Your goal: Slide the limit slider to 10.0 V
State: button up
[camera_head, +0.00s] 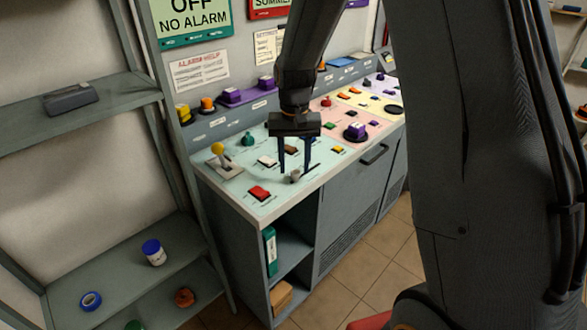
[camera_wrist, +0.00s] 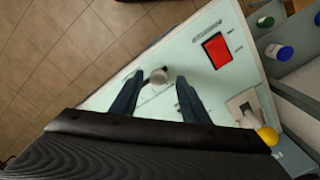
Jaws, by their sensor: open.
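A small grey knob (camera_head: 295,175), which looks like the slider's cap, stands near the front edge of the pale green panel (camera_head: 232,187). It also shows in the wrist view (camera_wrist: 158,76), with a thin scale line and small marks beside it. The scale's numbers are too small to read, so I cannot tell its setting. My gripper (camera_head: 294,170) points down over the panel with its fingers open. In the wrist view the fingertips (camera_wrist: 160,79) lie on either side of the knob, with gaps visible. I cannot tell exactly how low they reach.
A red rocker switch (camera_head: 259,193) and a yellow-knobbed lever (camera_head: 218,149) are to the left on the same panel. Other switches lie behind my gripper, and a purple knob (camera_head: 355,131) stands on the pink panel. A drawer handle (camera_head: 375,154) juts from the front.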

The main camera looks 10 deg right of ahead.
aim_at(294, 173)
notch_tip(294, 173, up, 6)
jog(key=shift+r+b, duration=0.1)
jog(key=shift+b, duration=0.55)
jog(key=shift+s, duration=0.15)
jog(key=s+d+f+n, duration=0.1)
jog(key=s+f, duration=0.1)
jog(key=s, duration=0.7)
jog(key=s+d+f+n+t, duration=0.1)
jog(key=s+f, duration=0.1)
jog(key=s, duration=0.8)
jog(key=shift+s+d+f+n, duration=0.2)
jog(key=shift+s+d+n, duration=0.1)
jog(key=shift+n, duration=0.1)
